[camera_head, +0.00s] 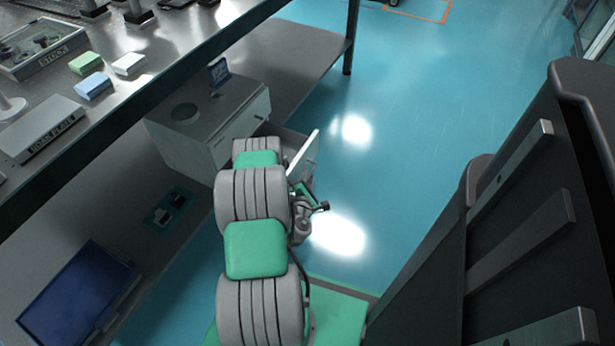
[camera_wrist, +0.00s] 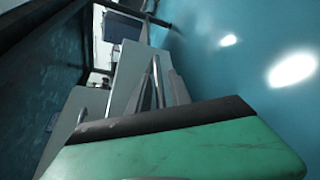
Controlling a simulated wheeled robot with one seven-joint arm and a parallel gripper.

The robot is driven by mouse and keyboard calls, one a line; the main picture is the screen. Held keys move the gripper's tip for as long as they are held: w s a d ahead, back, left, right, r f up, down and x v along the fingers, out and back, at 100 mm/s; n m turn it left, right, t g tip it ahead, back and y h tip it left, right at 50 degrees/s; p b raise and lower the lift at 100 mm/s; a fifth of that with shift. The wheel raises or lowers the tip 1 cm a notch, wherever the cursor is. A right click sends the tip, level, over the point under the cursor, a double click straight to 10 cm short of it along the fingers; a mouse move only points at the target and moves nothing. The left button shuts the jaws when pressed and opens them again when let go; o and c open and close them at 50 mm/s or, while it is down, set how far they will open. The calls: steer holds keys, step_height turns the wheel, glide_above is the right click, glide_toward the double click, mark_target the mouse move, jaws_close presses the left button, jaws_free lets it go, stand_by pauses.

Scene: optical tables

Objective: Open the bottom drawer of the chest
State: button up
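The grey chest (camera_head: 178,143) stands on the low shelf under the table in the head view. A drawer below its upper front is pulled out; the pale drawer front (camera_head: 305,154) stands clear of the chest. My arm hides much of the chest front and drawer. In the wrist view a pale panel (camera_wrist: 128,72), seemingly the drawer front, runs away from the camera. My gripper (camera_wrist: 160,92) is beside this panel, with narrow grey bars near its fingers. I cannot tell whether the fingers are closed on a handle. The fingertips are hidden in the head view.
A blue card (camera_head: 218,73) stands on the chest. The table (camera_head: 150,85) overhangs the chest's left side, and a table leg (camera_head: 351,38) stands behind. A dark blue screen (camera_head: 80,296) is at lower left.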

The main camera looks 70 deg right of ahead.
steer(key=shift+o, duration=0.5)
steer(key=shift+w, duration=0.1)
steer(key=p+v, duration=0.1)
steer(key=v, duration=0.7)
steer(key=shift+d, duration=0.1)
